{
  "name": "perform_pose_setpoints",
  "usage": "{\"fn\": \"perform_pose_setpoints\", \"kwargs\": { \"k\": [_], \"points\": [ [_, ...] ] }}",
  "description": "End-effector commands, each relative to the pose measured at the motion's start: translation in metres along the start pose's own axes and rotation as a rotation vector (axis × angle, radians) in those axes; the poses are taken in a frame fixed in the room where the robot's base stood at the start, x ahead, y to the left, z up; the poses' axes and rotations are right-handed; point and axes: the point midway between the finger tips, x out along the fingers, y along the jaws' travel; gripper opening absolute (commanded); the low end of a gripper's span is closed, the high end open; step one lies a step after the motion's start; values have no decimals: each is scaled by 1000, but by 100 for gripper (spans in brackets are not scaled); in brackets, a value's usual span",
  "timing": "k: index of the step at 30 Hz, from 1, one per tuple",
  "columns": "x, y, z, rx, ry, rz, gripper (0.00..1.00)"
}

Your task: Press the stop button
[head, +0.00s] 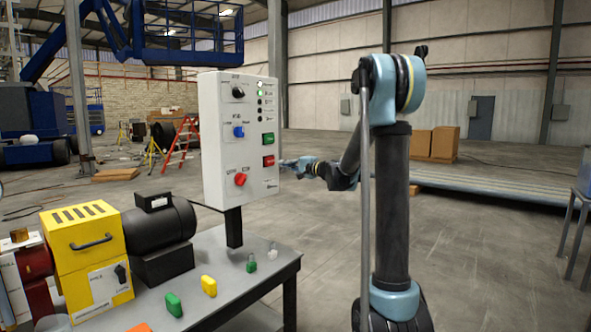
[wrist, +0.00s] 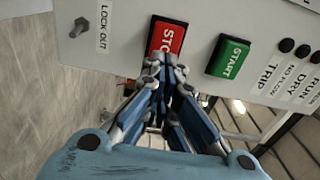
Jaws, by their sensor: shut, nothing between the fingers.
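The control box (head: 213,140) is a white panel on a dark post. The red stop button (head: 269,161) sits low on its right-hand face, below the green start button (head: 268,138). In the wrist view the red stop button (wrist: 167,36) is partly covered by my gripper, and the green start button (wrist: 228,57) is to its right. My gripper (wrist: 163,60) is shut and empty, with its fingertips over the lower edge of the stop button. I cannot tell whether they touch it. In the head view my gripper (head: 284,164) is right beside the stop button.
The box also carries a red knob (head: 240,179), a blue switch (head: 239,132), a black knob (head: 238,92) and indicator lights. The floor to the right is open.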

Motion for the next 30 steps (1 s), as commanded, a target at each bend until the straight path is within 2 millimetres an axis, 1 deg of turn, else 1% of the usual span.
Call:
{"fn": "perform_pose_setpoints", "kwargs": {
  "k": [1, 3, 9, 13, 24, 26, 30],
  "points": [
    [9, 0, 1, 0, -2, 0, 0],
    [20, 0, 1, 0, -2, 0, 0],
    [39, 0, 0, 0, -1, 0, 0],
    [43, 0, 0, 0, 0, 0, 0],
    [45, 0, 0, 0, 0, 0, 0],
    [49, 0, 0, 0, 0, 0, 0],
    [64, 0, 0, 0, -1, 0, 0]
  ]
}}
